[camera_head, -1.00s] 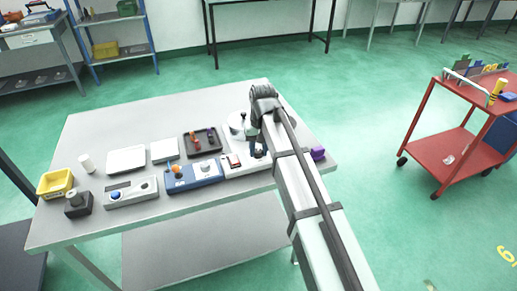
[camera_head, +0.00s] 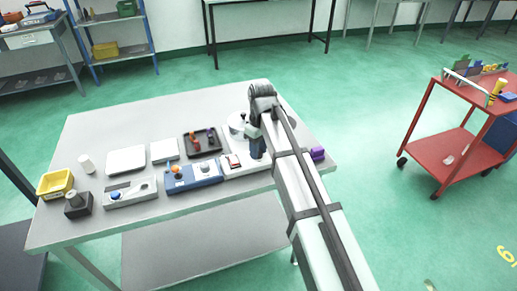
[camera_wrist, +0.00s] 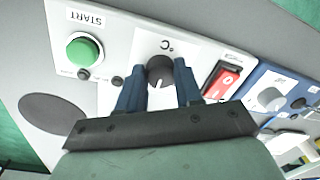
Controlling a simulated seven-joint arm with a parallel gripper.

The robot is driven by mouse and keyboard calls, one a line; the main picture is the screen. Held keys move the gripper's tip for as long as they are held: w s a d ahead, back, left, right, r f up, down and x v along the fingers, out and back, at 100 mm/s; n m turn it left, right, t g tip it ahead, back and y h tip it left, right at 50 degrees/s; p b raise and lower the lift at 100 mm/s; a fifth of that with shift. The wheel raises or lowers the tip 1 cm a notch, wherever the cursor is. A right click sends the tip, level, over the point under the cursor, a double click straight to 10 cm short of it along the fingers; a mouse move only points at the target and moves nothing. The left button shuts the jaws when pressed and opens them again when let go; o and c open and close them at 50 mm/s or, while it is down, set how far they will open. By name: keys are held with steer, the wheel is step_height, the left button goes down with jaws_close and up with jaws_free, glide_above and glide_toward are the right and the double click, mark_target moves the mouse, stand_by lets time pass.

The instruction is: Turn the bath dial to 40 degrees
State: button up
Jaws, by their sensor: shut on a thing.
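The bath dial (camera_wrist: 159,69) is a dark round knob on a white panel marked °C, in the middle of the wrist view. A small pale mark shows on its near side; no degree figures can be read. My gripper (camera_wrist: 160,82) has its two blue fingers on either side of the dial and is shut on it. In the head view my gripper (camera_head: 257,149) is over the right end of the white control panel (camera_head: 236,168), and the dial is hidden behind it.
Beside the dial are a green START button (camera_wrist: 84,50) and a red rocker switch (camera_wrist: 222,81). A blue unit with a grey knob (camera_wrist: 270,98) adjoins. On the table (camera_head: 95,130) stand a dark tray (camera_head: 203,149), a yellow bin (camera_head: 55,183) and a purple object (camera_head: 317,153).

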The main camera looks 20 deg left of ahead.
mark_target(260, 150)
stand_by(0.4)
steer(key=o, duration=1)
steer(key=shift+o, duration=0.2)
step_height(260, 150, up, 14)
steer(key=shift+w, duration=0.4)
steer(key=shift+w+d+f, duration=0.1)
steer(key=shift+d+f, duration=0.05)
